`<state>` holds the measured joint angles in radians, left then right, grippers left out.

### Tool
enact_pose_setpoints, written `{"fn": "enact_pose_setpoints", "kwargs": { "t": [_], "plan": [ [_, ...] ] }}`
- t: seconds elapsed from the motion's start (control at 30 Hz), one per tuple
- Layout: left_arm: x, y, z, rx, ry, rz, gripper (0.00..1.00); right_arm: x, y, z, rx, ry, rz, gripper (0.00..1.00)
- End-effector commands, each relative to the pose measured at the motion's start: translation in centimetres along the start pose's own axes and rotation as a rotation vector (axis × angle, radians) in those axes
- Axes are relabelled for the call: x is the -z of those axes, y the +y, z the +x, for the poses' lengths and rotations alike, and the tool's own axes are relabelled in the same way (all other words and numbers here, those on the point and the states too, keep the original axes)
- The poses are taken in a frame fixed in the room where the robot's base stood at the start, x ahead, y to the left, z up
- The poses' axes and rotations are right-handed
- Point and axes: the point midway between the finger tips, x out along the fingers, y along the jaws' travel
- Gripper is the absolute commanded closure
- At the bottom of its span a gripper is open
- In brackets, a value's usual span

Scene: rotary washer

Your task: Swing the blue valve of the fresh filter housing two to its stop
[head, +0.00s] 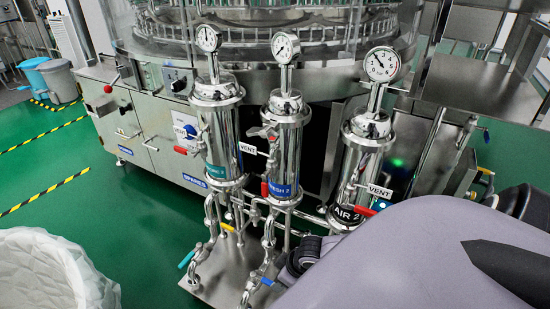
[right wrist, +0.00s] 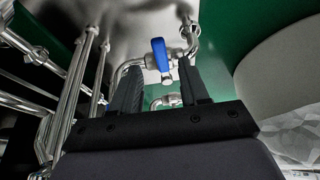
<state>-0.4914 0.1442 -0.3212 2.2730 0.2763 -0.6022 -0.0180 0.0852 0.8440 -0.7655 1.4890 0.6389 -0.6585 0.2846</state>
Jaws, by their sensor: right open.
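The fresh filter housing two (head: 286,155) is the middle of three upright steel cylinders in the head view, with a blue "FRESH 2" label. A small blue valve handle (head: 267,282) shows on the piping below it, close to my right arm. In the right wrist view a blue handle (right wrist: 160,55) stands on a steel valve body, its long side running up the picture. My right gripper (right wrist: 160,85) is open, with its dark fingers on either side of the valve body and nothing clamped. In the head view my right arm hides most of this gripper. My left gripper is not in view.
The "AIR 2" housing (head: 362,165) stands to the right. Red handles and pipes crowd the space. A white-lined bin (head: 100,270) stands lower left; green floor between is clear.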

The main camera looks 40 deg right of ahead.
Motion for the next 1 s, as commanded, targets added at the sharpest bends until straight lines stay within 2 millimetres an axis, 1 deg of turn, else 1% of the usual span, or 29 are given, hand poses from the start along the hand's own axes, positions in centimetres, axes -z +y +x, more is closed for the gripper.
{"fn": "enact_pose_setpoints", "kwargs": {
  "t": [0.03,0.1,0.23,0.4,0.63,0.67,0.7,0.8,1.0],
  "plan": [
    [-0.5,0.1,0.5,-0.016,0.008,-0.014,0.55,-0.1,-0.1,1.3,0.001,0.001,0.0,0.55],
    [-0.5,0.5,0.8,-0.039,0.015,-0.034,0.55,-0.1,-0.1,2.2,0.001,0.001,-0.001,0.55],
    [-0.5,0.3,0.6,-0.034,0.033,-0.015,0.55,0.0,-0.1,3.3,0.001,0.002,-0.001,0.55],
    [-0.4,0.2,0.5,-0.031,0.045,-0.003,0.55,0.0,-0.1,3.9,0.001,0.001,-0.003,0.55],
    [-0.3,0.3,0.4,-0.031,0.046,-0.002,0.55,0.0,-0.1,3.9,0.001,0.001,-0.003,0.55],
    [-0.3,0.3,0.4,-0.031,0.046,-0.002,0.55,0.0,-0.1,3.9,0.001,0.001,-0.003,0.59],
    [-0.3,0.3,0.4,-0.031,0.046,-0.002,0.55,0.0,-0.1,3.9,0.001,0.001,-0.003,0.72],
    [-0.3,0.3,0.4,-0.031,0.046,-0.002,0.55,0.0,-0.1,3.9,0.001,0.001,-0.003,1.0],
    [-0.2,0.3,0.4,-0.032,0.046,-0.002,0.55,0.0,-0.1,3.9,0.001,0.001,0.0,1.0]
  ]
}}
